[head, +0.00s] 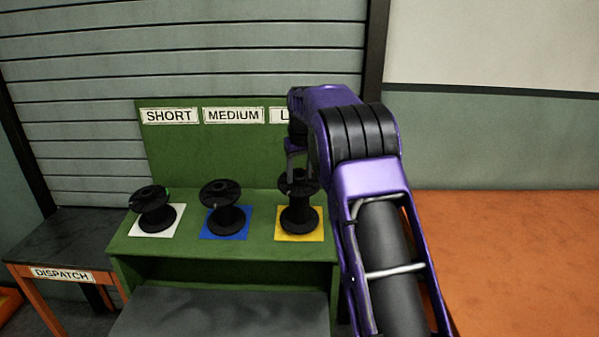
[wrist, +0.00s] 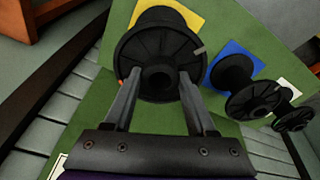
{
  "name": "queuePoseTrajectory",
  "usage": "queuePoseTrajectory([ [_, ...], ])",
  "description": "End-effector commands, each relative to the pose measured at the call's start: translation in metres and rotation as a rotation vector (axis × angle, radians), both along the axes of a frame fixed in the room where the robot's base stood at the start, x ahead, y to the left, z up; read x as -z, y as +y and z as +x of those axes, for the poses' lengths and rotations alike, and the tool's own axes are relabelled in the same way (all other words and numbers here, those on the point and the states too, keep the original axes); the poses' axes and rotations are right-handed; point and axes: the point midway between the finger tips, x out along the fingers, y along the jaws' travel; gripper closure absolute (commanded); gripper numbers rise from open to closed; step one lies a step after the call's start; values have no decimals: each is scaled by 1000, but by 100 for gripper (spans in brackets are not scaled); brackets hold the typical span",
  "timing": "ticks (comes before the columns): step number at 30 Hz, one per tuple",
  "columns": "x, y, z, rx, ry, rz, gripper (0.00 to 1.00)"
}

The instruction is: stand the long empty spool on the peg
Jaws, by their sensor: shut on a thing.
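A black spool (head: 299,216) stands on the yellow square (head: 313,236) at the right of the green bench, under a sign partly hidden by my arm, its letter L showing. The wrist view shows its round top flange and centre hole (wrist: 158,50). My gripper (wrist: 159,76) is shut on this spool, with a finger at each side of its upper flange. In the head view my gripper (head: 298,166) is above the spool, partly hidden by my arm. The spool looks upright, on or just over the square. I cannot make out a peg.
Two more black spools stand left on the bench, one on the blue square (head: 224,231) under MEDIUM, one on the white square (head: 153,228) under SHORT. A dark-topped DISPATCH table (head: 70,240) is at far left. An orange surface (head: 520,250) lies right of my arm.

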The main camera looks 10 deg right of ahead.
Motion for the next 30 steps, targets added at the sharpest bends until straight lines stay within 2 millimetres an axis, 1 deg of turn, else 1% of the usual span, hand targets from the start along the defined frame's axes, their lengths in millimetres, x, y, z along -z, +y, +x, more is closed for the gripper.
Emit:
queuePoseTrajectory([
  [13, 11, 0, 2, 0, -1, 0, 100],
  [14, 11, -1, 2, 0, -1, 0, 42],
  [15, 10, -1, 2, 0, -1, 0, 35],
  [19, 10, 0, 2, 0, -1, 0, 11],
  [20, 11, 0, 2, 0, 0, 0, 9],
  [27, 12, 0, 2, 0, 2, 0, 9],
  [30, 8, 0, 1, 0, 1, 0, 9],
])
